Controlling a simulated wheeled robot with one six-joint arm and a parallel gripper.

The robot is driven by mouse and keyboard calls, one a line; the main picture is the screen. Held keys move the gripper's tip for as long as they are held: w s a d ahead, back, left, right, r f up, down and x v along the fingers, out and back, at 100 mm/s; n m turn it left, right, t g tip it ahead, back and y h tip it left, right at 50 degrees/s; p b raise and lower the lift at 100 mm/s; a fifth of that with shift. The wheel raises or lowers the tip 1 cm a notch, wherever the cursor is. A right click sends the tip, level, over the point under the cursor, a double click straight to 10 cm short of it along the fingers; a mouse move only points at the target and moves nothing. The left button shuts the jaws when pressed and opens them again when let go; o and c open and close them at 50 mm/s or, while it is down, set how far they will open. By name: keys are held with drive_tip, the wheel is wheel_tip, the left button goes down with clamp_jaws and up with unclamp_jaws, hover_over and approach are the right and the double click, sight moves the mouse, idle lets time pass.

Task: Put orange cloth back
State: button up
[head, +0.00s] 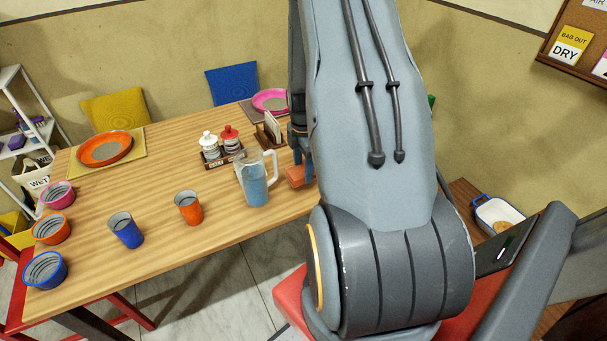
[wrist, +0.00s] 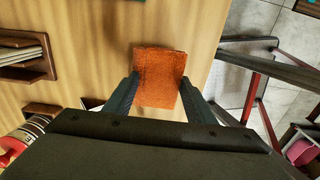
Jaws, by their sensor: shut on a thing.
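The orange cloth (wrist: 160,72) is a small folded block between the two fingers of my gripper (wrist: 160,92) in the wrist view. My gripper is shut on it. The wrist view shows the wooden table (wrist: 95,30) beneath the cloth, near the table's edge; I cannot tell whether the cloth touches the tabletop. In the head view the cloth (head: 296,177) shows at the table's right side, just right of the water pitcher (head: 255,184). My arm hides much of the gripper and the table's right end there.
A caddy with white and red bottles (head: 222,150) and a napkin holder (head: 270,130) stand behind the pitcher. Orange (head: 188,208) and blue (head: 126,231) cups stand at the front. Several bowls line the left edge. A white tub (head: 497,216) is at right.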

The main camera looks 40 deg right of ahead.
sight(303, 171)
drive_tip(key=shift+f+p, duration=0.35)
drive_tip(key=shift+f, duration=1.25)
drive_tip(key=shift+f, duration=0.15)
drive_tip(key=o, duration=1.1)
wheel_tip(303, 171, up, 12)
drive_tip(key=b, duration=0.3)
drive_tip(key=shift+r, duration=0.2)
